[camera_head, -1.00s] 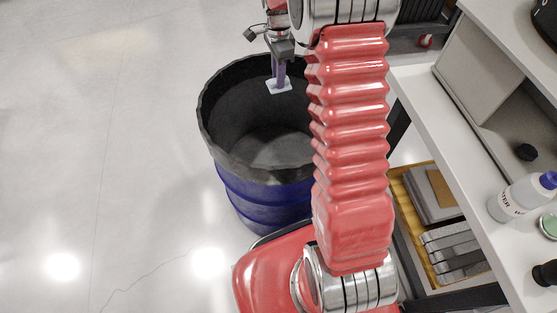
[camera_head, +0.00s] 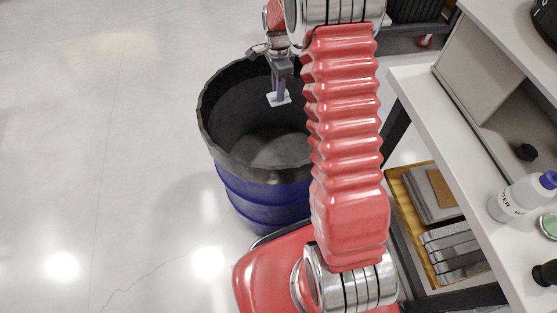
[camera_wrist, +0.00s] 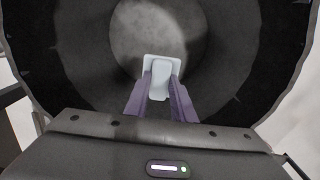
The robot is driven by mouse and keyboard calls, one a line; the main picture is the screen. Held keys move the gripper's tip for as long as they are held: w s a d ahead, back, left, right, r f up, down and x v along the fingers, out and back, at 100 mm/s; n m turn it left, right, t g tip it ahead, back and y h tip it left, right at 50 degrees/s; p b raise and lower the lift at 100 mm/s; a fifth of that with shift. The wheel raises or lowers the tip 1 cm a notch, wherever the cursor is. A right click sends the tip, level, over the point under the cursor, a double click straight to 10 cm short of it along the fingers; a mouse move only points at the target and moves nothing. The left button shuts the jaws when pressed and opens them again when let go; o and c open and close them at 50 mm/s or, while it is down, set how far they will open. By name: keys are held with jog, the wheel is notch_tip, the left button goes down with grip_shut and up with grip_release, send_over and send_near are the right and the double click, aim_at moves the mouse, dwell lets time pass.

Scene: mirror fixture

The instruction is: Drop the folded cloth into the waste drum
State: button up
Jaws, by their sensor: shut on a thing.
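The folded cloth (camera_head: 279,98) is a small pale white-blue piece, held between the purple fingers of my gripper (camera_head: 279,92). In the wrist view the cloth (camera_wrist: 157,64) lies between the two fingertips (camera_wrist: 160,82), with the dark inside of the drum behind it. The waste drum (camera_head: 262,198) is blue with a black open top and stands on the floor. My gripper hangs over the drum's opening, and the cloth shows inside the rim's outline in both views. My arm hides the drum's right side in the head view. I cannot tell exactly how high the cloth is.
A wooden tray (camera_head: 408,205) with grey parts sits on a lower shelf. The floor left of the drum is clear.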

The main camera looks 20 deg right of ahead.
jog(key=o, duration=1.1)
jog(key=shift+c, duration=0.2)
jog(key=shift+r, duration=0.1)
notch_tip(320, 180, up, 14)
jog(key=shift+f, duration=0.25)
dwell(0.6)
